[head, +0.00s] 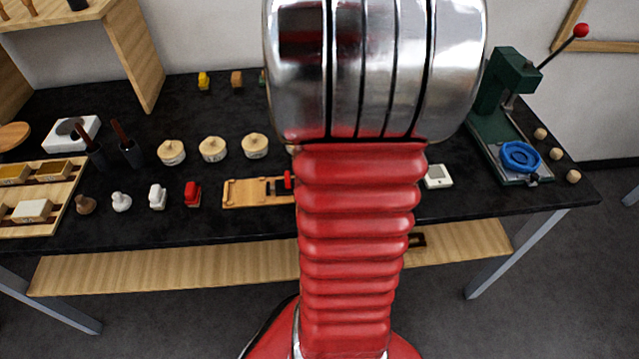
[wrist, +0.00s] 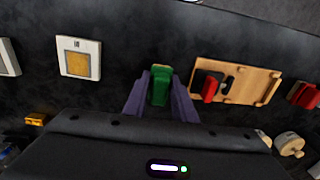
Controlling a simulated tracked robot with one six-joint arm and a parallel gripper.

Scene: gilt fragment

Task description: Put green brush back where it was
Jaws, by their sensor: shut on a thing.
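In the wrist view, the green brush (wrist: 160,86) sits between the two purple fingers of my gripper (wrist: 162,92), which is shut on it. I cannot tell whether the brush touches the table. A wooden board (wrist: 257,88) lies to its right, with a red piece (wrist: 209,88) and a dark opening at its near end. In the head view, the board (head: 240,193) shows left of my arm, with the red piece (head: 288,181) at its right end. My arm hides my gripper and the green brush there.
A white square item with a yellow pad (wrist: 79,59) lies left of the brush. In the head view, several pale knobbed lids (head: 212,149) stand behind the board, and a red block (head: 192,193) stands to its left. A green press (head: 497,115) stands at the right.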

